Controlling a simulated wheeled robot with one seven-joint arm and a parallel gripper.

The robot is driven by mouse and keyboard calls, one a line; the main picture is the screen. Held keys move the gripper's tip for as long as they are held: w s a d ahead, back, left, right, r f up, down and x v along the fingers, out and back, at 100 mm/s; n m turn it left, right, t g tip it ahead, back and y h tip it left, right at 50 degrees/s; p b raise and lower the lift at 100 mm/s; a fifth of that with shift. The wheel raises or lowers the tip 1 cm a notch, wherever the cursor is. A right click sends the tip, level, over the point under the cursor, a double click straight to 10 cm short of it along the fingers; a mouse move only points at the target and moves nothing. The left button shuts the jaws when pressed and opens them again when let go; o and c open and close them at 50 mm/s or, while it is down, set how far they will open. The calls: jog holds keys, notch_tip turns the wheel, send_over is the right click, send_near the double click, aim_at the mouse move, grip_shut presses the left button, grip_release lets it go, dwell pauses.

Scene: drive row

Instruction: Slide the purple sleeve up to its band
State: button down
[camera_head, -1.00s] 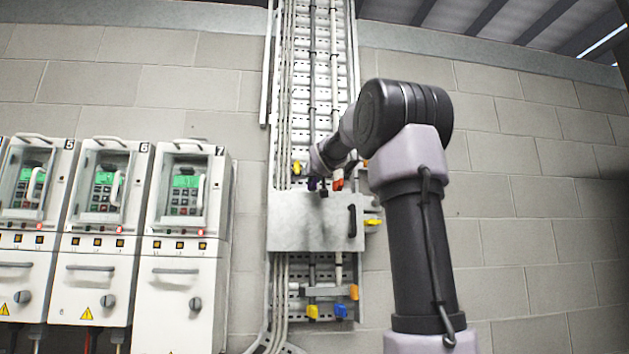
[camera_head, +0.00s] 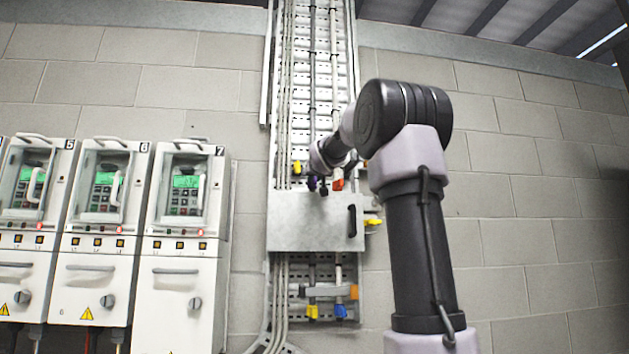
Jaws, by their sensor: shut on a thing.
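The purple sleeve (camera_head: 311,184) shows as a small dark purple-blue piece on the left conduit, just above the grey box. My gripper (camera_head: 322,187) is at its right side, small and dark in this view, and shut on the sleeve. My wrist and arm come in from the right and hide part of the conduit above the sleeve. The band for this sleeve cannot be made out for certain.
A grey metal box (camera_head: 312,221) with a black handle sits just below my gripper. An orange-red piece (camera_head: 338,185) is close on the right and a yellow one (camera_head: 297,167) on the left. White drive cabinets (camera_head: 181,290) line the left wall.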

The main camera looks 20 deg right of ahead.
notch_tip(320, 180, up, 12)
jog(key=shift+f, duration=0.15)
jog(key=c, duration=0.8)
grip_release()
jog(key=shift+s, duration=0.1)
jog(key=shift+f, duration=0.1)
jog(key=v, duration=1)
jog(key=shift+s, duration=0.3)
jog(key=shift+a, duration=0.1)
